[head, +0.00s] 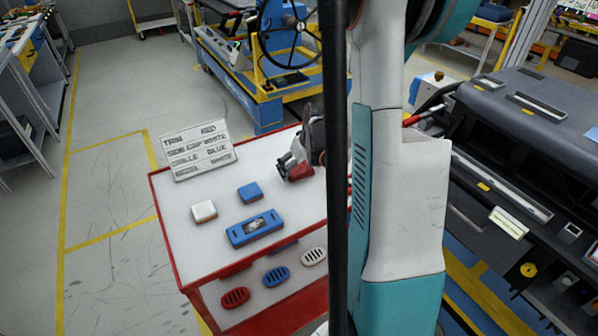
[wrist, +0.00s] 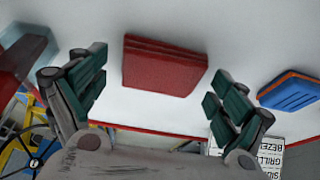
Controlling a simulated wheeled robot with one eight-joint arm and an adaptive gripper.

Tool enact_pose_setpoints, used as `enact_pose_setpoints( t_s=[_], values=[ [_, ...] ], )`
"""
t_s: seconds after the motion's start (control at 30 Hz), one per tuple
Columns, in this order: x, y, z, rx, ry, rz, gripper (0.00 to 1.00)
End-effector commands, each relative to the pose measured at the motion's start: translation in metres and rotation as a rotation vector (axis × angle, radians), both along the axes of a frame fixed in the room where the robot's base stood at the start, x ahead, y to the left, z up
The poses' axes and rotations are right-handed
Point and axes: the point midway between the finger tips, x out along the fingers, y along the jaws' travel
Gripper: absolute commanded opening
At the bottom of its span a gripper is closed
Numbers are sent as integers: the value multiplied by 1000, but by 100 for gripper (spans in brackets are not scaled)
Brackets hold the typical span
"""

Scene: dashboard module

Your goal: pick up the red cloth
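The folded red cloth (wrist: 163,66) lies flat on the white top of the red-edged cart. In the wrist view it sits between my gripper's two spread fingers (wrist: 158,76), with a gap on each side. My gripper is open and empty. In the head view my gripper (head: 299,160) is low over the far right part of the cart top, and the red cloth (head: 299,174) shows partly beneath it. From these views I cannot tell the exact height of the fingertips above the cloth.
A folded blue cloth (head: 250,192), a white cloth (head: 204,210) and a blue part (head: 255,229) lie on the cart top (head: 182,192). A sign (head: 198,150) stands at its back left. Oval grilles (head: 275,275) lie on a lower shelf. A dark dashboard (head: 510,130) stands right.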

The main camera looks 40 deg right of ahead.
Motion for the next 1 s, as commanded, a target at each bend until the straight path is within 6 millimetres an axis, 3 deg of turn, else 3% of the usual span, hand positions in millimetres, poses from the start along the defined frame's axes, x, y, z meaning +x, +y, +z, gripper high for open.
enact_pose_setpoints(
  t_s=[0.03,0.1,0.13,0.63,0.83,1.0],
  values=[
    [0,0,0,0,0,0,69],
    [0,0,0,0,0,0,54],
    [0,0,0,0,0,0,53],
    [0,0,9,0,0,0,53],
    [0,0,38,0,0,0,53],
    [0,0,81,0,0,0,53]
  ],
)
